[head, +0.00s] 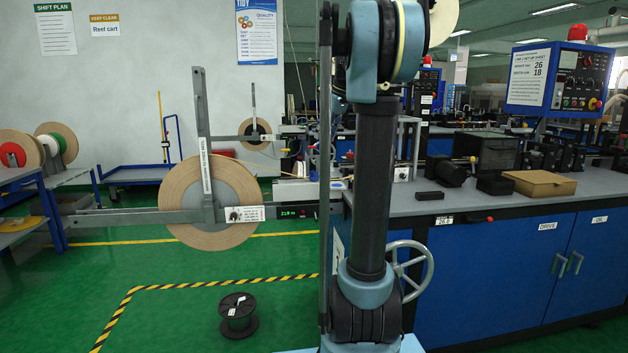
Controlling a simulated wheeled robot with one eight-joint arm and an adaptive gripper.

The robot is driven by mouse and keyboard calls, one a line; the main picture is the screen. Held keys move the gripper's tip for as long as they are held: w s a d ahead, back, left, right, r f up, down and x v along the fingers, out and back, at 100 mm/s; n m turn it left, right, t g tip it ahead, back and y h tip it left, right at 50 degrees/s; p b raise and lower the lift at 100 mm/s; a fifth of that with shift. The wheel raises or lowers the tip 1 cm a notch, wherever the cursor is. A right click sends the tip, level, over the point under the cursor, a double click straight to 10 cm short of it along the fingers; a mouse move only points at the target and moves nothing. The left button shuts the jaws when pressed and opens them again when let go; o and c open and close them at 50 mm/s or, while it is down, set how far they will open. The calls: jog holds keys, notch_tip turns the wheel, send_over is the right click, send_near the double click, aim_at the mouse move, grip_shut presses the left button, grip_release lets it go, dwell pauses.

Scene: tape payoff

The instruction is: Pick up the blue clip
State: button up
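I cannot make out a blue clip for certain in the head view. A small blue patch (338,185) shows at the right end of a pale device on the bench edge, too small to identify. My arm rises through the middle of the picture and leaves it at the top. My gripper is not in view, so what it holds cannot be seen. A large tan tape reel (180,205) hangs on a grey metal arm at the left, upright and facing me. My arm hides part of the bench behind it.
A grey-topped bench (470,203) with blue cabinets fills the right. A cardboard box (540,183) and black blocks stand on it. A handwheel (424,268) juts from its left end. A black spool (238,316) stands on the green floor. Open floor lies at lower left.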

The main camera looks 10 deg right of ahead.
send_near(314, 171)
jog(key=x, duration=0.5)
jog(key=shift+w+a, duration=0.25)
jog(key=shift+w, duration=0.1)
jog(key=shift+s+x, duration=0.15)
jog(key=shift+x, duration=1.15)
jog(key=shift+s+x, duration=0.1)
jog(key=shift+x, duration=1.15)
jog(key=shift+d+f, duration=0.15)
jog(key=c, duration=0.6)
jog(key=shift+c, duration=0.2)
